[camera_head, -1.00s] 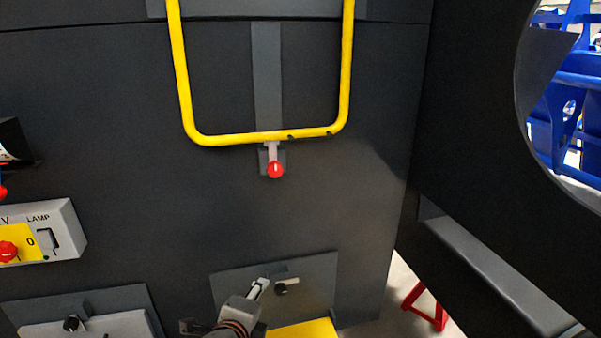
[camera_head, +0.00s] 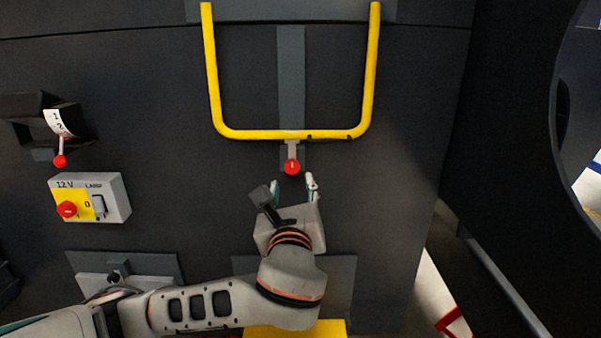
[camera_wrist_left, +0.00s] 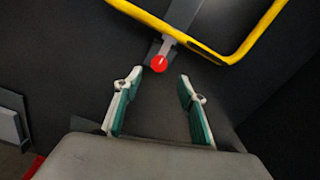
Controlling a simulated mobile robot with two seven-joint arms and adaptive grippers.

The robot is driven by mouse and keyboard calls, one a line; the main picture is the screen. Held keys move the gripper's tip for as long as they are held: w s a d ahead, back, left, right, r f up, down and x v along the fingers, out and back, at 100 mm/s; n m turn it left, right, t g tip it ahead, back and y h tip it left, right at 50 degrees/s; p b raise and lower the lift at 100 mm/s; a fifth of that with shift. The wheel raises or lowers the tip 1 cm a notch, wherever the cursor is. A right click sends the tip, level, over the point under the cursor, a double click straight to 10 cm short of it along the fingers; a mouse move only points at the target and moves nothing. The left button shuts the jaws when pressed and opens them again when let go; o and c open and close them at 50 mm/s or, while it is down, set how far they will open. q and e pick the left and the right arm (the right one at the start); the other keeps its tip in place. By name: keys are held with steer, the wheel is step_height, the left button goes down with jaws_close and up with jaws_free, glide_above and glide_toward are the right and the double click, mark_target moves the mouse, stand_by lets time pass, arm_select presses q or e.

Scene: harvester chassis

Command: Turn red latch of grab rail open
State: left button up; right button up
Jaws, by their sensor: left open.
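The yellow grab rail (camera_head: 290,134) hangs on the dark panel as a U shape. Its red latch knob (camera_head: 292,167) sits just below the middle of the lower bar, on a short light lever. In the left wrist view the red latch (camera_wrist_left: 159,63) lies ahead of the fingertips, a little left of the midline between them. My left gripper (camera_head: 293,186) is open and empty just below the latch, fingers pointing up towards it. I see no contact with the latch. My right gripper is not in view.
A 12 V box (camera_head: 91,198) with a red knob is on the left of the panel. A black holder with a red-tipped lever (camera_head: 60,160) is above it. A yellow step (camera_head: 330,328) is low in front. A dark wall stands at the right.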

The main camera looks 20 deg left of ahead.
mark_target(292, 169)
arm_select(q)
steer(key=x, duration=0.7)
steer(key=shift+w+a+f, duration=0.1)
steer(key=shift+w+a, duration=0.1)
steer(key=shift+w, duration=0.05)
steer(key=c, duration=1.1)
